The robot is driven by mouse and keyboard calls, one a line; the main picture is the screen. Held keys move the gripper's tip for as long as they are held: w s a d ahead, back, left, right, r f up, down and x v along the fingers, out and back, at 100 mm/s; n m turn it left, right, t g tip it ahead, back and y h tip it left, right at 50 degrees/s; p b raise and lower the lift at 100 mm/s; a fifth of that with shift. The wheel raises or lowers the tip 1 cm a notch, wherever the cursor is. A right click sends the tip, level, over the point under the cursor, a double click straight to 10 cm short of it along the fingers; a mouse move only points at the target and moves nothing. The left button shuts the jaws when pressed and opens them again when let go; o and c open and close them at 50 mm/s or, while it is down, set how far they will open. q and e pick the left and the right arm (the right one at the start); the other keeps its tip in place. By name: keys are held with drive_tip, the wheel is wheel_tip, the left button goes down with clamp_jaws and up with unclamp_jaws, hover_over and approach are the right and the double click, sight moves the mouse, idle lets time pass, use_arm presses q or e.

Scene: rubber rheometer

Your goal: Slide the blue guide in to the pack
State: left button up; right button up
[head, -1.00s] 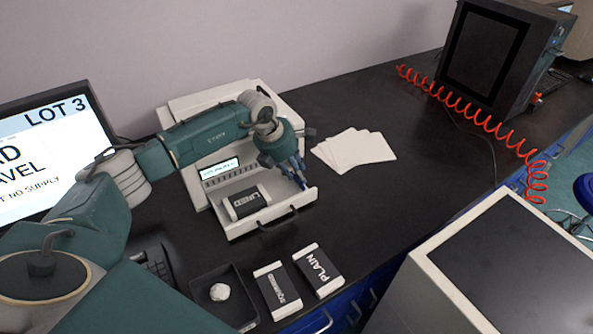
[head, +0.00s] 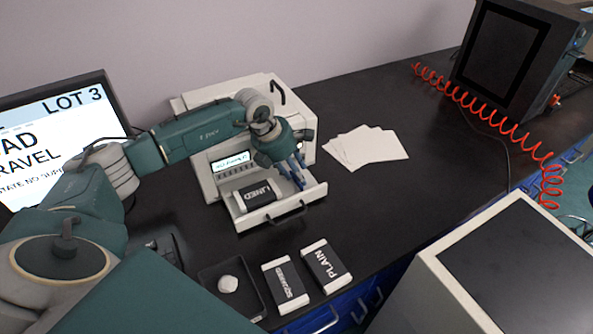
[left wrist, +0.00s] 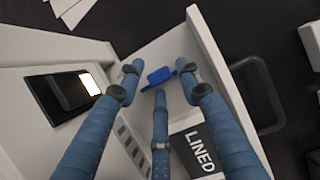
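The blue guide (left wrist: 160,76) is a small blue piece in the open drawer (head: 245,224), near its far end from the pack. The pack (head: 256,196), a dark block with white ends marked LINED, lies in the drawer's left part. It also shows at the bottom of the left wrist view (left wrist: 199,150), with bare drawer floor between it and the guide. My left gripper (head: 299,180) is over the drawer's right part. In the left wrist view its fingers (left wrist: 164,82) are spread around the guide; I cannot tell whether they touch it. My right gripper is out of view.
The white machine (head: 285,95) with a small lit display stands behind the drawer. Packs marked SQUARED (head: 286,284) and PLAIN (head: 326,266) lie in front, beside a black tray (head: 246,291) with a white lump. White sheets (head: 370,146) lie to the right on clear bench.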

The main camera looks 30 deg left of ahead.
use_arm(q)
drive_tip(key=shift+s+r, duration=0.1)
drive_tip(key=shift+r, duration=0.05)
drive_tip(key=v, duration=1.1)
drive_tip(key=shift+s+a+r, duration=0.15)
drive_tip(key=shift+r, duration=0.2)
